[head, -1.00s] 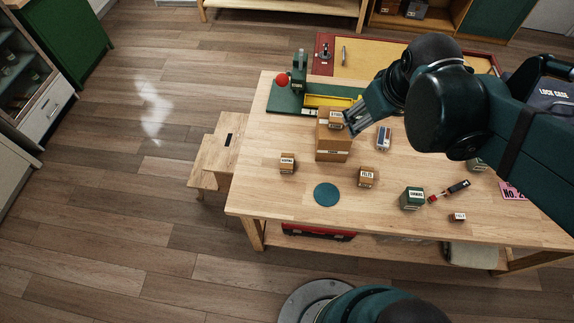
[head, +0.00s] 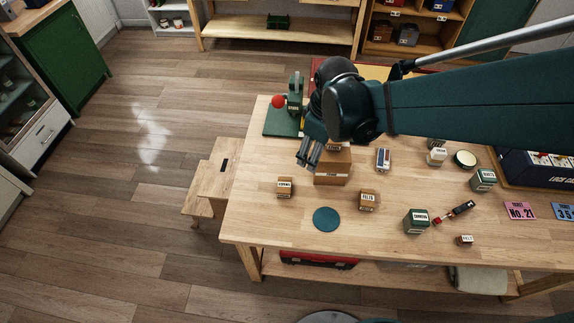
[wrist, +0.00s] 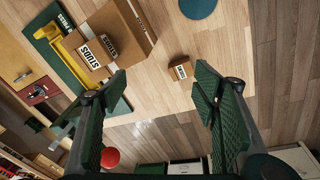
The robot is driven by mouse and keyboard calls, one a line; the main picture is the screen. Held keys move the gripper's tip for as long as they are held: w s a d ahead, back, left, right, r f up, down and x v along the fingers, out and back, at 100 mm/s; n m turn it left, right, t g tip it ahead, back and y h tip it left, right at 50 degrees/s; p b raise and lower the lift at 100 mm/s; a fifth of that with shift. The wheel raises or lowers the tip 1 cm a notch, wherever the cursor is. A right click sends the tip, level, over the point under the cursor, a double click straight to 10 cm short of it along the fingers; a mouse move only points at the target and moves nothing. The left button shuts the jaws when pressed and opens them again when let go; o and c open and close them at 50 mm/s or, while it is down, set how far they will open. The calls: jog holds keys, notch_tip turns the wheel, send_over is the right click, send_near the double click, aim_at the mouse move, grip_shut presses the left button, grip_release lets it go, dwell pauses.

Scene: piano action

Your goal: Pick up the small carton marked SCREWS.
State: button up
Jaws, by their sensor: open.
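A small brown carton (head: 285,187) with a white label sits on the left part of the bench, left of the stacked boxes. Its label is too small to read surely, but it looks like SCREWS. The same carton shows in the wrist view (wrist: 181,71), ahead of and between the fingers, apart from them. My gripper (head: 308,153) is open and empty, above the bench by the left side of the stacked boxes. Both fingers show wide apart in the wrist view (wrist: 162,85).
A large carton (head: 332,172) with a smaller box marked STUDS (wrist: 98,46) on top stands right beside my gripper. A green press with a red knob (head: 279,102) stands behind. A carton marked FELTS (head: 367,200) and a teal disc (head: 326,219) lie nearer the front edge.

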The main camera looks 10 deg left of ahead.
aim_at(283, 184)
jog(key=a+f+n+b, duration=0.1)
jog(key=a+f, duration=0.2)
jog(key=f, duration=0.1)
jog(key=a+f+n+g+b, duration=0.1)
jog(key=a+f+n, duration=0.1)
jog(key=f, duration=0.3)
jog(key=a+f+n+b, duration=0.1)
jog(key=a+f+n, duration=0.1)
jog(key=a+f, duration=0.2)
jog(key=shift+w+a+f+g+h, duration=0.15)
jog(key=shift+w+a+g+h, duration=0.05)
jog(key=shift+w+g+h, duration=0.1)
jog(key=shift+s+a+f+n, duration=0.15)
jog(key=shift+a+f+n, duration=0.2)
jog(key=shift+f, duration=0.15)
jog(key=shift+f+b, duration=0.3)
jog(key=shift+f, duration=1)
jog(key=shift+f+b, duration=0.55)
jog(key=shift+f, duration=2.05)
jog(key=c, duration=1)
